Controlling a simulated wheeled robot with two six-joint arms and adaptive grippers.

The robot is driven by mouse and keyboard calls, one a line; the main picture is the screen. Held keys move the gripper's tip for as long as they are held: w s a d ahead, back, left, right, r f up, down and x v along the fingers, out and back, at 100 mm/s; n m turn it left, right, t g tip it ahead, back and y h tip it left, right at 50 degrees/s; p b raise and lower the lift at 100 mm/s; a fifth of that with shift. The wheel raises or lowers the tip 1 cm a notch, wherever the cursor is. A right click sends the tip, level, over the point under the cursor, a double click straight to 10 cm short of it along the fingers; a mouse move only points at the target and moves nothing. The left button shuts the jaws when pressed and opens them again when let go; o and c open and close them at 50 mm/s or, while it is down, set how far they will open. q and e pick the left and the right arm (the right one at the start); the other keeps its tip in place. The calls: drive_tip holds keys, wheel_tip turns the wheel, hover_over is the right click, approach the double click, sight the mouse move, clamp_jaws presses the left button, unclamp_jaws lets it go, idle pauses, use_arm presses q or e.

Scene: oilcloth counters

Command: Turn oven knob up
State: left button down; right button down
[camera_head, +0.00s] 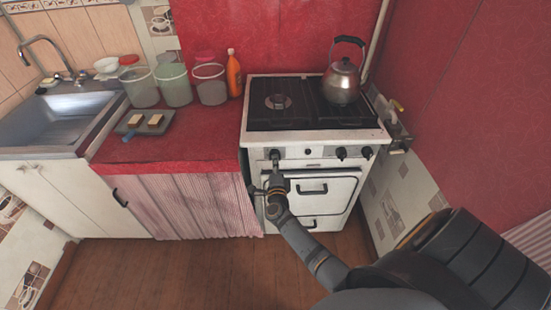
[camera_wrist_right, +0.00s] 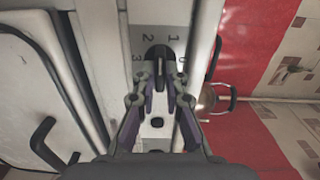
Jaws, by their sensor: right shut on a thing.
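The white stove (camera_head: 256,139) stands at the right end of the counter, with its oven door (camera_head: 338,185) closed. My right gripper (camera_head: 275,166) is at the left end of the stove's front panel. In the right wrist view, its fingers (camera_wrist_right: 160,76) are shut on a dark oven knob (camera_wrist_right: 157,52), one on either side. The knob's dial shows numbers around it, with 1, 2 and 3 legible. The fingers hide part of the knob, so its exact pointer setting cannot be told. My left gripper is not in view.
Two other dark knobs (camera_head: 341,153) sit to the right on the panel. A kettle (camera_head: 341,82) stands on the back right of the hob. The oven handle (camera_head: 312,189) sticks out below the gripper. Jars (camera_head: 174,86) and an orange bottle (camera_head: 234,76) stand on the red counter.

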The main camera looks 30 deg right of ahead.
drive_tip(key=shift+n+p, duration=1.65)
drive_tip(key=shift+n, duration=1.15)
drive_tip(key=c, duration=1.4)
unclamp_jaws()
drive_tip(key=v, duration=1.2)
